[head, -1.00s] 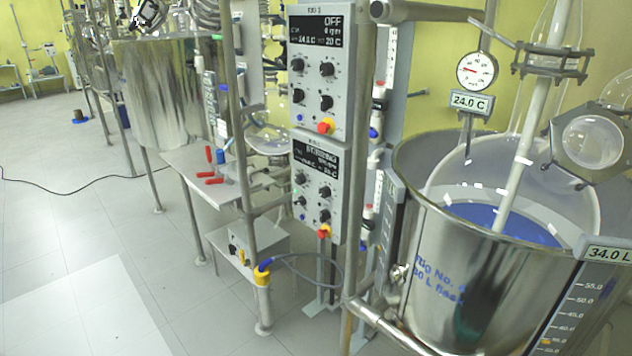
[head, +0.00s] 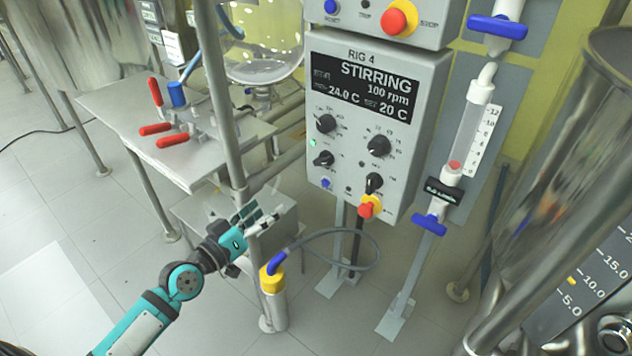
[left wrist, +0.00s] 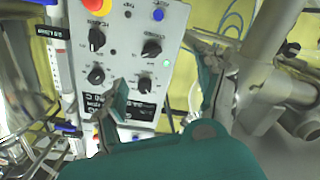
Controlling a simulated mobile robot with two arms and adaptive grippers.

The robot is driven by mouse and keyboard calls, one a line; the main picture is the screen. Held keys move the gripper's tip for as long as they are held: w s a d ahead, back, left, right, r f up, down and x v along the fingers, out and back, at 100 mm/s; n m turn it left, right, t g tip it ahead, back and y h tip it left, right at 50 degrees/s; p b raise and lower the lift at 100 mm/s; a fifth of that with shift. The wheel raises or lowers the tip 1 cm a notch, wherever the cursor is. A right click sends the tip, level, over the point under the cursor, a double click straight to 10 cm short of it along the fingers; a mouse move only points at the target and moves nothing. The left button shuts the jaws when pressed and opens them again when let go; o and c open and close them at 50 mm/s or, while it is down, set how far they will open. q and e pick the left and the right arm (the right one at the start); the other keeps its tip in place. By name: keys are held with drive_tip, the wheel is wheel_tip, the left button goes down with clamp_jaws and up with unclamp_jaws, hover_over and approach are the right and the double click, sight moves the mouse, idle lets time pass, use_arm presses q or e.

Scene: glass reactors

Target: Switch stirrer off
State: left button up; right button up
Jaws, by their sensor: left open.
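The grey RIG 4 control box (head: 400,75) shows "STIRRING, 100 rpm, 24.0 C, set 20 C" in the head view. Its face has several black knobs, such as the upper left one (head: 326,124), a lit green lamp (head: 311,142) and a red stop button with a yellow base (head: 370,207). In the left wrist view the box (left wrist: 125,65) appears upside down, with its display partly hidden behind a finger. My left gripper (head: 262,220) is open and empty, below and left of the box, apart from it in the head view. My right gripper is not in view.
Another control box with a red stop button (head: 398,18) is directly above. A steel post (head: 222,100) and a bench with red-handled clamps (head: 155,130) stand left. Valve tubing with a blue handle (head: 430,225) is right of the box. A steel vessel (head: 560,180) stands far right.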

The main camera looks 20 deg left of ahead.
use_arm(q)
wheel_tip(320, 180, up, 2)
drive_tip(key=d, duration=0.1)
drive_tip(key=p, duration=0.1)
approach(320, 163)
drive_tip(key=shift+t+h, duration=0.3)
drive_tip(key=x, duration=0.8)
drive_tip(key=shift+a+f, duration=0.2)
drive_tip(key=shift+f, duration=0.2)
drive_tip(key=shift+w+d, duration=0.15)
drive_tip(key=shift+w, duration=0.25)
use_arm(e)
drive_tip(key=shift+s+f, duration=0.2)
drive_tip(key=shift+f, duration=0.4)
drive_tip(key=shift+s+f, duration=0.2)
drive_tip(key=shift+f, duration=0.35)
use_arm(q)
drive_tip(key=c, duration=1.2)
drive_tip(key=shift+o, duration=0.2)
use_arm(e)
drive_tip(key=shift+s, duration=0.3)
